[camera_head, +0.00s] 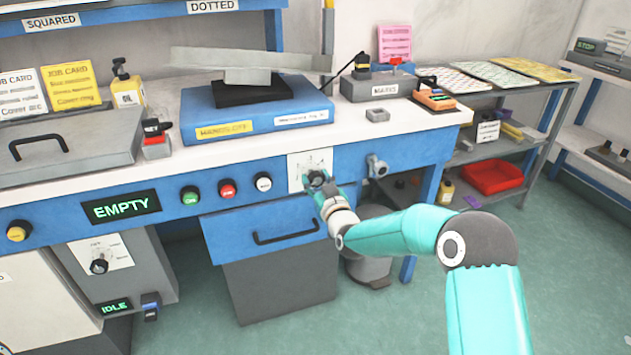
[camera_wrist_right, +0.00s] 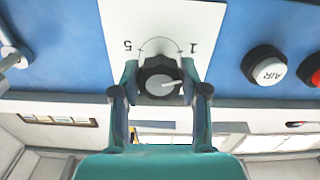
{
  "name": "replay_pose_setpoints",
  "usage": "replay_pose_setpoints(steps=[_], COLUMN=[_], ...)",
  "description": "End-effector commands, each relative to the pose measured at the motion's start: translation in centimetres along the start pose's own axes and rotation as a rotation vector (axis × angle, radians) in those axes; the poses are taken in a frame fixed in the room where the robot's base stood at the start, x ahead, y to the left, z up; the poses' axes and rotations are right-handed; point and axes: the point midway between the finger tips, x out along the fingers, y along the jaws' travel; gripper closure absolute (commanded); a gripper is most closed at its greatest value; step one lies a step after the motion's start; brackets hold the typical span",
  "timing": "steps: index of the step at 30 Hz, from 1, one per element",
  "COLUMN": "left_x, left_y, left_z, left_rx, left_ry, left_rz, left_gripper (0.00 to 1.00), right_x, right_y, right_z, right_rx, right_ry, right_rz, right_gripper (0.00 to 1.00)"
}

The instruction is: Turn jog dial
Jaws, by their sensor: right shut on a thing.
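The jog dial (camera_wrist_right: 160,82) is a dark ridged knob with a light pointer line, on a white plate (camera_wrist_right: 118,20) marked 5 and 1. In the right wrist view its pointer lies toward the right, on the side of the 1. My right gripper (camera_wrist_right: 160,90) is shut on the dial, with one finger on each side of it. In the head view the right gripper (camera_head: 319,182) reaches the white plate (camera_head: 300,160) on the blue bench front, and its fingers partly cover the dial. My left gripper is not in view.
A white AIR button (camera_wrist_right: 267,70) and a red button (camera_wrist_right: 312,70) sit beside the plate. A drawer handle (camera_head: 287,236) lies below the gripper. A grey fitting (camera_head: 377,166) sticks out to the right. Green floor (camera_head: 410,320) is open in front.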

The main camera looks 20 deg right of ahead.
Motion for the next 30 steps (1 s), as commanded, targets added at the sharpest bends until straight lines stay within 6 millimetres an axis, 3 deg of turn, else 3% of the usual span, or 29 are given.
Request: replay_pose_setpoints(steps=[14, 30], left_x=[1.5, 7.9], left_y=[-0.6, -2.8], left_z=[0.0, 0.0], left_rx=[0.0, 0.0], left_ry=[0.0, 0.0], left_rz=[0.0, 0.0], left_gripper=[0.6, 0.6], right_x=[0.0, 0.0], right_y=[-0.1, 0.0], right_z=[0.3, 0.6], right_rx=[0.077, 0.518], right_ry=[0.001, 0.003], right_rz=[-0.002, -0.001], right_gripper=[0.91, 0.91])
